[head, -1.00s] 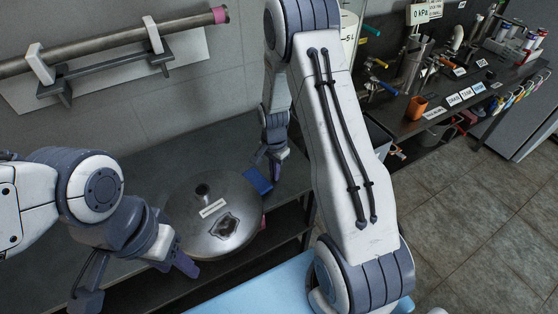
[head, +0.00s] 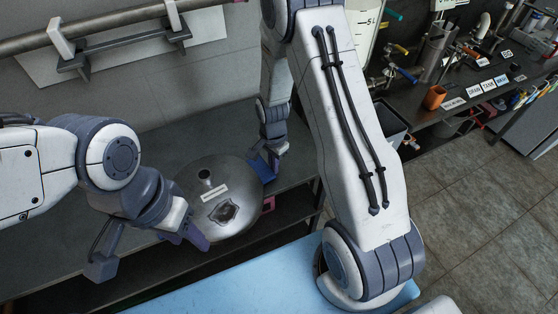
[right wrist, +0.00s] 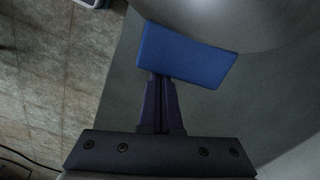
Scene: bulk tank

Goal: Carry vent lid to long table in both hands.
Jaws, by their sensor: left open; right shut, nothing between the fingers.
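The vent lid (head: 238,192) is a round grey metal disc with a short knob, a white label and a dark emblem. My left gripper (head: 150,252) is open at the lid's lower left, one finger close to the rim. Contact there is unclear.
The dark bench (head: 150,160) has bare room behind and left of the lid. A pipe on a wall bracket (head: 125,40) is above it. A counter (head: 440,110) with an orange cup (head: 434,97) and tools stands at right. Tiled floor (head: 470,210) is open there.

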